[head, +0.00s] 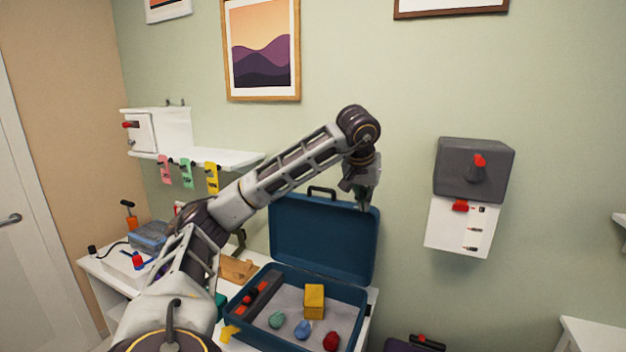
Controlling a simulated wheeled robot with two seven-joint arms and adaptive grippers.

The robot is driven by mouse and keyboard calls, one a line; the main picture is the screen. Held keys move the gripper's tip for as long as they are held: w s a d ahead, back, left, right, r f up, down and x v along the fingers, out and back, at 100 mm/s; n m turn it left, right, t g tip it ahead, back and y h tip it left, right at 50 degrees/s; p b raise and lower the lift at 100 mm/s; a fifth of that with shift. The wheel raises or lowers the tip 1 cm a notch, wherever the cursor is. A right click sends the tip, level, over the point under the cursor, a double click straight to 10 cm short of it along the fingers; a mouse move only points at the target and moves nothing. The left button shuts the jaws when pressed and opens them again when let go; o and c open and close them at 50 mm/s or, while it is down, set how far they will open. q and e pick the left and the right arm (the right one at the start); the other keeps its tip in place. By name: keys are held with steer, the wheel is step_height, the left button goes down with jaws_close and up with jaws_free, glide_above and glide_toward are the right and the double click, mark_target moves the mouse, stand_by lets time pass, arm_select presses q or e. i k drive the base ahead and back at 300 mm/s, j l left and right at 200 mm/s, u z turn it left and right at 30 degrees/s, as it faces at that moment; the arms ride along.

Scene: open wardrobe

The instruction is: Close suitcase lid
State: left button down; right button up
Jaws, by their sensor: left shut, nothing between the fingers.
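A dark blue suitcase (356,306) stands open on a white table. Its lid (320,240) is raised upright at the back, close to the wall, with a dark handle (321,192) on its top edge. The grey-lined base holds a yellow block (314,300), a green lump, a blue lump, a red lump and a dark bar with red parts. My left gripper (362,204) is shut and empty, pointing down at the lid's upper right corner. I cannot tell whether it touches the lid. My right gripper is not in view.
A white shelf (215,158) with coloured tags hangs left of the lid. A grey and white wall box (473,172) is to the right. Tools and a blue box (148,237) crowd the table's left. Free air lies above the suitcase base.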

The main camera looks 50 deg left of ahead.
mark_target(331, 237)
steer(key=i+j, duration=0.1)
steer(key=j, duration=0.8)
steer(key=i+j, duration=0.15)
steer(key=j, duration=0.3)
steer(key=i+j, duration=0.1)
steer(key=j, duration=0.4)
